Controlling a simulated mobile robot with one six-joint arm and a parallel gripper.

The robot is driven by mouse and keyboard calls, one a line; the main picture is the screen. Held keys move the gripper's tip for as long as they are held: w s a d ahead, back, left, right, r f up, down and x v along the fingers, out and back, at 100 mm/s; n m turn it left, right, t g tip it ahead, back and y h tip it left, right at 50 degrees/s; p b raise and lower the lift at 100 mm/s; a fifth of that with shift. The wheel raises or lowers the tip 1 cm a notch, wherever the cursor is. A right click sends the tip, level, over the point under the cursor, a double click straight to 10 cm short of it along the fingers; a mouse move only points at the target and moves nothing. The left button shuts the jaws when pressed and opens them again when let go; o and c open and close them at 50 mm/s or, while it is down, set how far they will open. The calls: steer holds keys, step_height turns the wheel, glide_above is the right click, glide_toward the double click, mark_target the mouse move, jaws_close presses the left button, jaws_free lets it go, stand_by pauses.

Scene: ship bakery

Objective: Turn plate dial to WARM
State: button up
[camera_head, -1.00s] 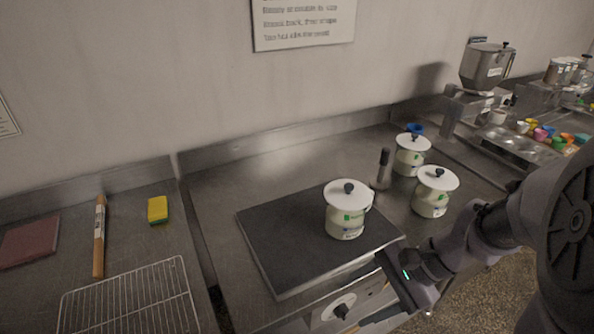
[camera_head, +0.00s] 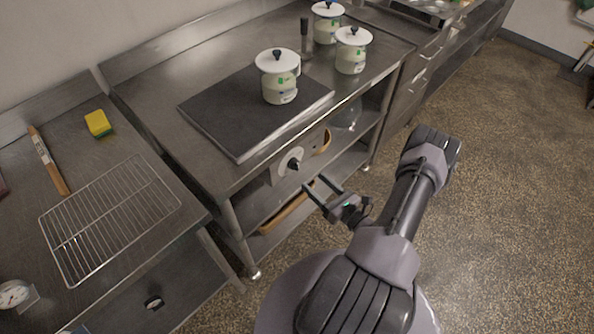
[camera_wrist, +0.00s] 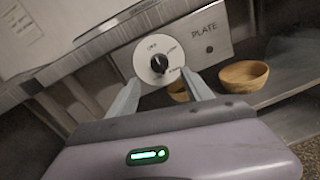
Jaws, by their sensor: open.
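The plate dial (camera_head: 293,164) is a black knob on a white round face, on a metal panel at the front of the counter below the dark hot plate (camera_head: 222,115). In the wrist view the dial (camera_wrist: 160,63) sits on a panel marked PLATE (camera_wrist: 205,30). Small words ring its face, too blurred to read surely. My gripper (camera_head: 324,189) is open and empty, in front of and a little below the dial in the head view. In the wrist view its fingers (camera_wrist: 162,92) point toward the dial, one at each lower side, apparently not touching the knob.
A white lidded pot (camera_head: 279,88) stands on the hot plate. Two more pots stand behind, one the nearer (camera_head: 351,56), beside a dark upright cylinder (camera_head: 306,40). A wooden bowl (camera_wrist: 244,76) sits on the shelf right of the dial. The floor (camera_head: 480,200) at right is clear.

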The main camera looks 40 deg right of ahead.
mark_target(298, 168)
steer(key=w+b, duration=0.1)
steer(key=w, duration=0.7)
steer(key=shift+w+a, duration=0.1)
steer(key=shift+w, duration=0.2)
jaws_close()
